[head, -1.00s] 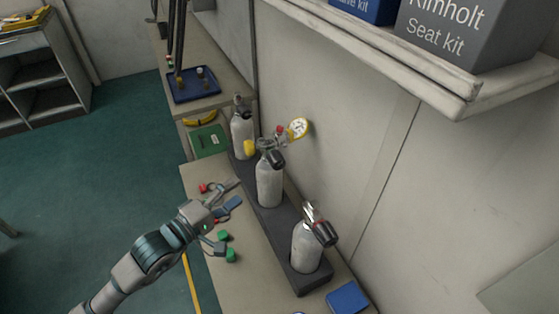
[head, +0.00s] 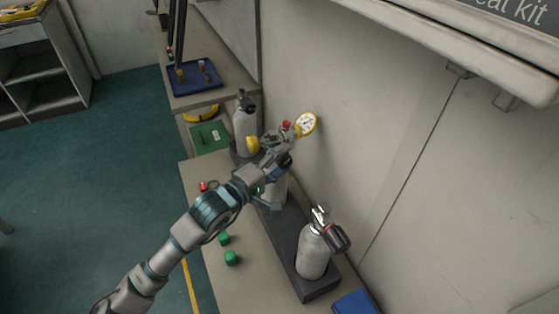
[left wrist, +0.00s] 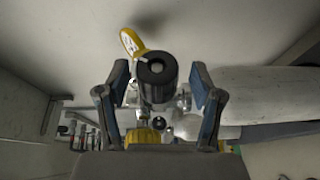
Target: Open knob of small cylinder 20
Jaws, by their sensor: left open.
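Three small grey cylinders stand in a dark rack (head: 290,237): a far one (head: 245,124), a middle one (head: 282,186) and a near one (head: 312,254). No number is readable on them. The middle cylinder carries a valve with a yellow gauge (head: 306,124) and a yellow knob (head: 252,145). My left gripper (head: 280,180) is at its top and hides much of it. In the left wrist view, the open fingers (left wrist: 159,82) stand on either side of a round black knob (left wrist: 156,70), with gaps visible. My right gripper is not in view.
The bench (head: 245,262) holds green caps (head: 231,258) and a red one (head: 203,186). A blue tray (head: 195,78) lies farther back. The wall is close behind the cylinders, and a shelf (head: 480,55) overhangs at upper right.

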